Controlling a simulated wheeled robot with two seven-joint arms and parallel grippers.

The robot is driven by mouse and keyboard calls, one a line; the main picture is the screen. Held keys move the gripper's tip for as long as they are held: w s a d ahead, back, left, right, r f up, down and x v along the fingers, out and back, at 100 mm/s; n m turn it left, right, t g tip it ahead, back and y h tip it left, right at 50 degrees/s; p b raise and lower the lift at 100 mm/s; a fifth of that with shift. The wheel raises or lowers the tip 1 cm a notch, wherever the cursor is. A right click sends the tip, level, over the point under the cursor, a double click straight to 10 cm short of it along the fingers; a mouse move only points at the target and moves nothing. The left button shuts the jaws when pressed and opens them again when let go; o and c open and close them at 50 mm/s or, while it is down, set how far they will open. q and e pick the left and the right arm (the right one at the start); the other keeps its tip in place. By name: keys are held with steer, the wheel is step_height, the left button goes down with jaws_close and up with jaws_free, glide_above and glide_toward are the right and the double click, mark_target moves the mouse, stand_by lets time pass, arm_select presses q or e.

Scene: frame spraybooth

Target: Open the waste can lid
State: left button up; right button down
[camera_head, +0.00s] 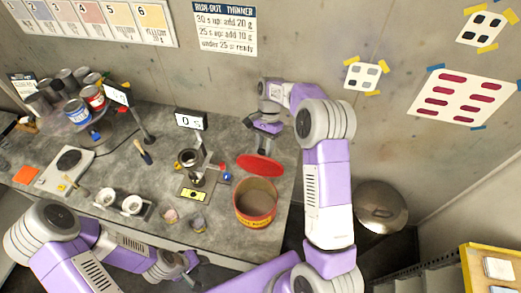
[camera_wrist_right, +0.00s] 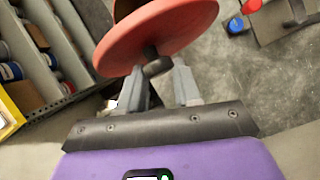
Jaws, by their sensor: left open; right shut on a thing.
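The waste can (camera_head: 256,216) is a red can with a yellow label, standing near the front edge of the grey bench. Its mouth is uncovered and its brownish inside shows. The red round lid (camera_head: 260,167) is up behind the can's mouth; it also shows, tilted, in the right wrist view (camera_wrist_right: 160,32). My right gripper (camera_head: 264,148) is behind the lid, its fingers (camera_wrist_right: 168,85) shut at the lid's black handle (camera_wrist_right: 155,62). Whether the lid touches the rim is unclear. My left gripper (camera_head: 186,264) is open and empty, low at the bench's front edge.
A metal cup on a stand (camera_head: 190,158), small cups (camera_head: 170,215) and a brush (camera_head: 144,153) are left of the can. A scale (camera_head: 68,162) and paint tins (camera_head: 77,111) are farther left.

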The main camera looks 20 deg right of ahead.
steer(key=shift+w+f+g, duration=0.3)
steer(key=shift+w+g, duration=0.1)
steer(key=shift+y, duration=0.3)
steer(key=c, duration=1.1)
jaws_free()
steer(key=o, duration=0.3)
steer(key=shift+w+a, duration=0.1)
steer(key=shift+w, duration=0.1)
steer(key=shift+d+r, duration=0.15)
steer(key=shift+d, duration=0.1)
steer(key=shift+v, duration=3.65)
steer(key=shift+s, duration=0.1)
